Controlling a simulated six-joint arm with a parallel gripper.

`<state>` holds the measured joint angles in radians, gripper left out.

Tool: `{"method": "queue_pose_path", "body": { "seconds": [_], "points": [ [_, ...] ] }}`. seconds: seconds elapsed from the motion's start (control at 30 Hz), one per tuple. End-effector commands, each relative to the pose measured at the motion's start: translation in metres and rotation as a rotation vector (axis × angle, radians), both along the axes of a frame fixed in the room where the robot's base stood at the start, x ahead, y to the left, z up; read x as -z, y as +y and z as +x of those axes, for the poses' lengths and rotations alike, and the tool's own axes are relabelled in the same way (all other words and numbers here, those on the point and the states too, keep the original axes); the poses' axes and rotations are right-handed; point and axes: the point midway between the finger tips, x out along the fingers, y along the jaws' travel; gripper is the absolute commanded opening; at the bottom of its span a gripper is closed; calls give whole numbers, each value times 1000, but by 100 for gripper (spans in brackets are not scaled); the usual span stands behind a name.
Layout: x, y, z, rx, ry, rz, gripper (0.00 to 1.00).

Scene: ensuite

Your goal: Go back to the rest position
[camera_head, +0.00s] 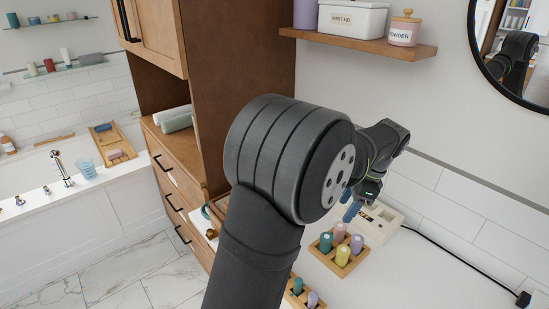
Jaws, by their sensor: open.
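My gripper (361,204) is at the end of my dark arm, right of the picture's middle. It points down over the white counter, and its two blue fingertips stand apart with nothing visible between them. It is in front of a cream box-like device (385,224) with a black cable. Just below and left of it is a wooden tray (326,262) with several coloured bottles. My large arm joint fills the middle of the view and hides part of the cabinet and counter.
A second wooden tray (291,299) with small bottles is at the bottom edge. A wooden shelf (345,41) with a first aid box (352,20) and a powder jar (404,29) is above. A tall wooden cabinet (235,60) stands left of the arm. The right part of the counter (430,280) is clear except for the cable.

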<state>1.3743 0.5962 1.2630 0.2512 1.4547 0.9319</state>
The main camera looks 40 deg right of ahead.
Motion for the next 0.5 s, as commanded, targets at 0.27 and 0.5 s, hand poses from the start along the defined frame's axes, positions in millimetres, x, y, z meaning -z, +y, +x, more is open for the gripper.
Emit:
{"method": "queue_pose_path", "body": {
  "seconds": [0.27,0.5],
  "points": [
    [44,10,10,0,1,5,54],
    [91,21,20,0,1,5,54]
  ]
}}
